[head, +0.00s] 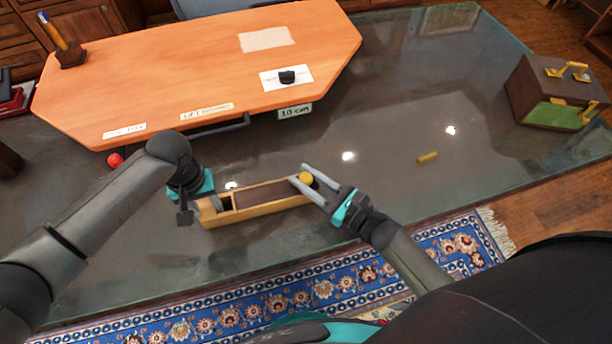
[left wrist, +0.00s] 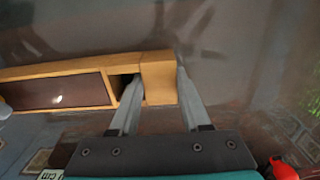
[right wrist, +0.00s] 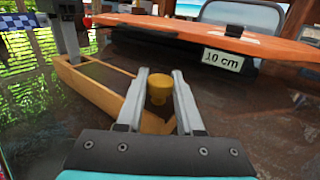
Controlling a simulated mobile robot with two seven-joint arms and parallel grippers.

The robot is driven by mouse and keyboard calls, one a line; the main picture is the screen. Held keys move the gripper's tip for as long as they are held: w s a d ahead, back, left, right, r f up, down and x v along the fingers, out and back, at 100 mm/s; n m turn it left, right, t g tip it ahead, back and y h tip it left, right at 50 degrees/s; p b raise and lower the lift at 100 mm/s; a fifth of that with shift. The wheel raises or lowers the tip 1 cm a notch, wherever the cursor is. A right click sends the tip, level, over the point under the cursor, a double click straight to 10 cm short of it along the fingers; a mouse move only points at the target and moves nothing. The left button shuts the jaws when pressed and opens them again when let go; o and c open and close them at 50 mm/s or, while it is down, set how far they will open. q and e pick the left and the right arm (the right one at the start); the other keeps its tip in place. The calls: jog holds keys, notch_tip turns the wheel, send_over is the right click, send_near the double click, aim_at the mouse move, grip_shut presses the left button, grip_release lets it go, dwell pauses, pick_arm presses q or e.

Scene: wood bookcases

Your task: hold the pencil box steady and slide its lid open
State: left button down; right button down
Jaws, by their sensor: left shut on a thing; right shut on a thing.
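The pencil box (head: 262,209) is a long pale-wood box lying on the glassy grey table. Its dark brown lid (head: 262,194) covers most of the top, with a dark open gap (head: 227,202) at the left end. The gap also shows in the left wrist view (left wrist: 122,84), beside the pale end block (left wrist: 158,82). My left gripper (left wrist: 158,76) is shut on that end block, one finger each side. My right gripper (right wrist: 159,74) is shut around the yellow knob (right wrist: 158,90) at the box's right end. The fingers partly hide both ends.
An orange raised board (head: 190,75) with paper labels stands behind the box. A red ball (head: 115,160) lies near my left arm. A small yellow piece (head: 427,157) lies to the right. A brown and green case (head: 550,92) stands far right. The table between is clear.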

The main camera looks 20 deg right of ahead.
dwell(0.7)
jog(key=d, duration=1.3)
jog(key=shift+d, duration=0.25)
pick_arm(q)
jog(key=shift+a, duration=0.1)
pick_arm(e)
jog(key=c, duration=0.5)
grip_release()
jog(key=shift+a, duration=0.1)
jog(key=v, duration=1.2)
pick_arm(q)
jog(key=shift+c, duration=1.4)
grip_release()
